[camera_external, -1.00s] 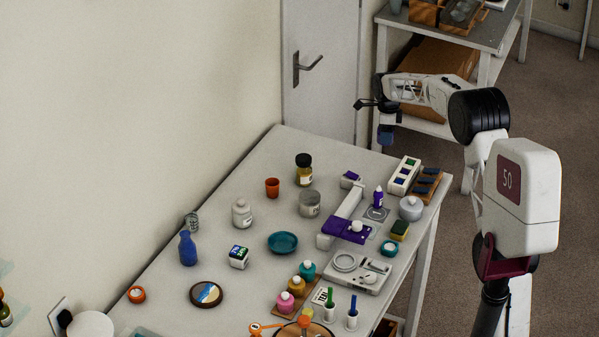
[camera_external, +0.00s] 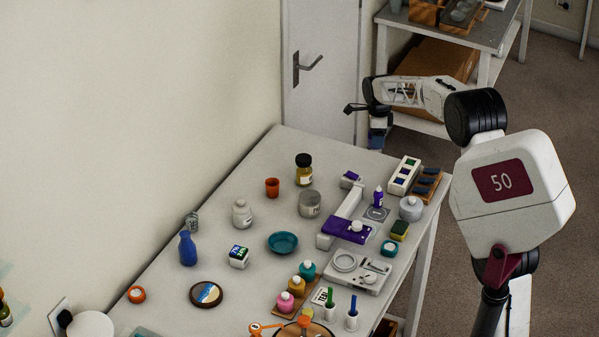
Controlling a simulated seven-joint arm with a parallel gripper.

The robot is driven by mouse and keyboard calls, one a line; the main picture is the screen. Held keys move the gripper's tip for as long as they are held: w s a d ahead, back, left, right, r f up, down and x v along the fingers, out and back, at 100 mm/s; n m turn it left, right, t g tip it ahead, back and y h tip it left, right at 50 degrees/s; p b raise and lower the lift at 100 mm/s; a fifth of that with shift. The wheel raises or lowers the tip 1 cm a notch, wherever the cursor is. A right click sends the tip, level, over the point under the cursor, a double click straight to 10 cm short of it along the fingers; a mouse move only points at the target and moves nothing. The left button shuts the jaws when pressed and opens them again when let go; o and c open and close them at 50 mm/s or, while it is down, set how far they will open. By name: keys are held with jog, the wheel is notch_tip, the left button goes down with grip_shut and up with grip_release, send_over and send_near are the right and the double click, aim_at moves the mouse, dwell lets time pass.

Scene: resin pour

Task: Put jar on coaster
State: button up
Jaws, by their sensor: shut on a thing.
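My gripper (camera_external: 377,122) is above the far end of the table, near the door, and is shut on a small dark blue thing (camera_external: 378,139) that hangs below it. The fingers are small and dark here, and I cannot tell for sure whether the held thing is the jar. A round coaster (camera_external: 206,293) with a dark rim and a blue, white and tan picture lies flat at the near left of the table. Its top is bare. My gripper is far from it, up and to the right.
A dark-lidded amber jar (camera_external: 304,172), a grey jar (camera_external: 309,204), a white bottle (camera_external: 242,214), a teal dish (camera_external: 283,242), a blue vase (camera_external: 187,249) and a small box (camera_external: 239,256) stand between. A purple-and-white device (camera_external: 347,229) stands at the right. Free table surrounds the coaster.

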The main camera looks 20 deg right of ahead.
jog(key=s+a+n, duration=0.3)
jog(key=s+a, duration=0.3)
jog(key=a, duration=0.6)
jog(key=s+a+n, duration=0.3)
jog(key=s+a, duration=0.3)
jog(key=a, duration=0.5)
jog(key=s+a+n, duration=0.3)
jog(key=s+a, duration=0.3)
jog(key=a, duration=0.6)
jog(key=s+a+f+n, duration=0.1)
jog(key=s+a+n, duration=0.2)
jog(key=s+a, duration=0.3)
jog(key=s+a+f+n, duration=0.1)
jog(key=s+a+n, duration=0.2)
jog(key=s+a, duration=0.4)
jog(key=s+a+f+n, duration=0.1)
jog(key=s+a, duration=0.6)
jog(key=s, duration=1.1)
jog(key=shift+n, duration=0.9)
jog(key=shift+a, duration=0.15)
send_over(206, 292)
jog(key=shift+f, duration=0.75)
